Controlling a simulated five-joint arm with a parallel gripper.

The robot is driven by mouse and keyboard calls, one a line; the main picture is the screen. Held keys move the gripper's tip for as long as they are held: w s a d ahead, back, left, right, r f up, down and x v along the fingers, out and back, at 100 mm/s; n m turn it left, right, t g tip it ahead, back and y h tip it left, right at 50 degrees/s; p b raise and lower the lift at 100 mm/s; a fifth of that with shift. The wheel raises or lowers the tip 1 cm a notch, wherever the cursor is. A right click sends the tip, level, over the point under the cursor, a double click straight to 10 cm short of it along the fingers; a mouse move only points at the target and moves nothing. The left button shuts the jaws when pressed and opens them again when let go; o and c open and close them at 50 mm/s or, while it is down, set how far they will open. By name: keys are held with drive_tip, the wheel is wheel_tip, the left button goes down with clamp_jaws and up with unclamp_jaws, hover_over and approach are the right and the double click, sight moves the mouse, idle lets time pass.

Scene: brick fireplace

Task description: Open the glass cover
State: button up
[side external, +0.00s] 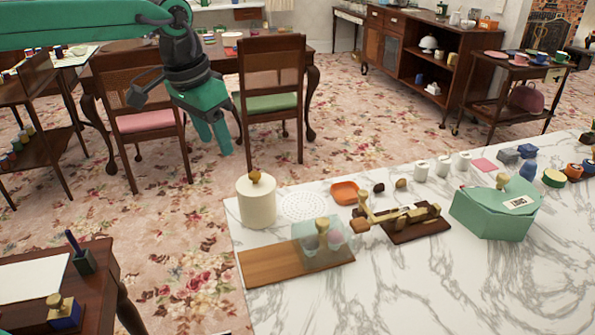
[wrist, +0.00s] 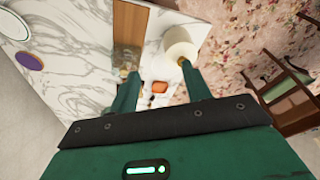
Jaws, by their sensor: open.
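The glass cover (side external: 338,253) is a clear box-like cover with a gold knob, standing on the right part of a wooden board (side external: 265,266). Pinkish and darker round things show dimly under it. The cover appears down over them. In the wrist view the board (wrist: 128,22) is at the top, and the small, partly hidden glass cover (wrist: 123,72) is near my left finger. My gripper (side external: 217,138) is in the air to the upper left of the counter, pointing down, apart from the cover. In the wrist view (wrist: 158,78) its fingers are apart with nothing held between them.
A cream canister (side external: 256,205) with a gold knob stands behind the board. An orange dish (side external: 345,192), a dark wooden stand (side external: 415,231) and a green box (side external: 494,218) are on the marble counter (side external: 390,295). The counter's front is clear. Chairs stand behind my gripper.

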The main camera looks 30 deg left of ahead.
drive_tip(key=w+d+f+m+g, duration=0.1)
drive_tip(key=w+d+f, duration=0.3)
drive_tip(key=w+d, duration=0.3)
drive_tip(key=m+g, duration=0.1)
drive_tip(key=m, duration=0.1)
hover_over(322, 221)
drive_tip(key=shift+y, duration=0.4)
wheel_tip(322, 221, down, 6)
drive_tip(key=shift+w+f, duration=0.1)
drive_tip(key=shift+f, duration=0.1)
drive_tip(key=shift+f, duration=0.15)
drive_tip(key=shift+f, duration=3.8)
clamp_jaws()
